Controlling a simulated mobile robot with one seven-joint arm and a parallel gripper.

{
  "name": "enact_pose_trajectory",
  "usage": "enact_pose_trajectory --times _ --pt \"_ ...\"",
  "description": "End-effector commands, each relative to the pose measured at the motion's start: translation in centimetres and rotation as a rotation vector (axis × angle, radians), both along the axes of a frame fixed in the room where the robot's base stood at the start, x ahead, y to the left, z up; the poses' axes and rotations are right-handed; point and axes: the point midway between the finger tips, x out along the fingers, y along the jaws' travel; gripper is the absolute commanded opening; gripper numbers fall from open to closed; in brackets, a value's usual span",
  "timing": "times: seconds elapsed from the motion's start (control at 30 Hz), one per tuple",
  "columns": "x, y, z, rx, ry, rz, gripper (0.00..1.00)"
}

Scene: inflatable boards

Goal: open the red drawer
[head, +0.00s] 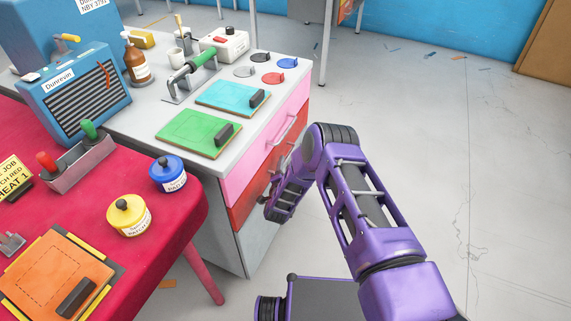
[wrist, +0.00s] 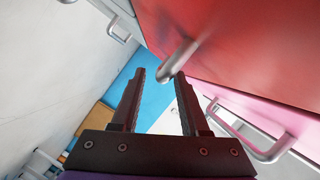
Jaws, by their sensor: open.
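The red drawer (head: 247,208) is the middle front of the cabinet, under the pink drawer (head: 247,165). It looks shut, roughly flush with the pink front. My arm hides part of it in the head view. In the wrist view the red drawer front (wrist: 250,50) fills the upper right. Its silver bar handle (wrist: 180,58) reaches toward the gap between my fingertips. My gripper (wrist: 160,74) is open, with the handle's near end showing between its two dark fingers. I cannot tell whether they touch it. My fingers are not clearly seen in the head view.
The pink drawer's handle (wrist: 265,150) is close to my right finger in the wrist view. A grey drawer (head: 258,245) is below the red one. The red-covered table (head: 190,215) stands left of the cabinet. Open floor (head: 430,150) lies to the right.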

Motion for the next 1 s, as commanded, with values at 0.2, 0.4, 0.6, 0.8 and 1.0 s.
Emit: enact_pose_trajectory --times 0.2,0.4,0.6,0.8,1.0 --pt "2.2 -0.1 -0.6 -0.001 -0.001 -0.001 0.45" --pt "2.7 -0.1 -0.6 -0.002 0.001 0.000 0.45" --pt "2.6 -0.1 -0.6 -0.001 0.001 0.000 0.38" --pt "2.6 -0.1 -0.6 -0.001 0.001 0.000 0.02" --pt "2.6 -0.1 -0.6 -0.001 0.001 0.000 0.00"
